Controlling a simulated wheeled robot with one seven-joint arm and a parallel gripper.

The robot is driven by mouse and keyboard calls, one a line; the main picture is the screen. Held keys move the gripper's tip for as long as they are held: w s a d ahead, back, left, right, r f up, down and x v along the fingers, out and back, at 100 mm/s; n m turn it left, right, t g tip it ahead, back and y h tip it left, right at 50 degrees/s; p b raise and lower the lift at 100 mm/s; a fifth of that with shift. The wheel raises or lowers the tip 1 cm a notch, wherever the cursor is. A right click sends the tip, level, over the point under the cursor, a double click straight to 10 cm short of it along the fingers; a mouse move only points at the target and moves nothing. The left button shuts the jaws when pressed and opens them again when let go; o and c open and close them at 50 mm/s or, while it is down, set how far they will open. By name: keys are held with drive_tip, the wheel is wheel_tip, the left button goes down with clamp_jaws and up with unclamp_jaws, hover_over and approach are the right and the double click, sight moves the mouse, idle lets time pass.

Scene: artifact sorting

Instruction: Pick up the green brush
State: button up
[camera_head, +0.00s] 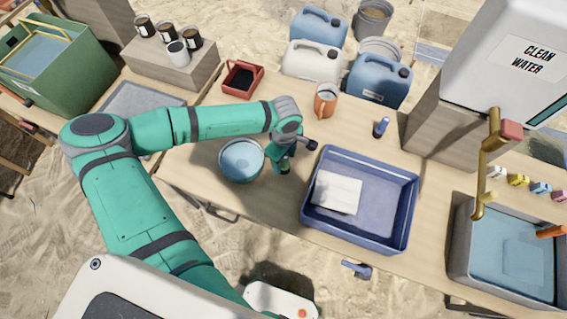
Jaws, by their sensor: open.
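My gripper (298,156) hangs over the table between the bowl of water and the blue tray. It is open, with its dark fingertips spread apart. A small dark green patch shows at its lower left fingertip. I cannot tell whether this is the green brush or part of my gripper. No green brush shows clearly apart from my gripper, and the wrist hides some of the table beneath.
The round bowl (261,164) is close on the left. The blue tray (409,215), holding a white sheet (337,192), is on the right. A blue brush (381,127), an orange jug (326,101) and a red tray (259,77) stand behind. Another blue-handled tool (357,270) lies in front.

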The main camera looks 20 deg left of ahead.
sight(284, 163)
drive_tip(key=shift+f, duration=1.75)
drive_tip(key=c, duration=1.1)
drive_tip(key=shift+c, duration=0.2)
drive_tip(key=shift+r, duration=0.15)
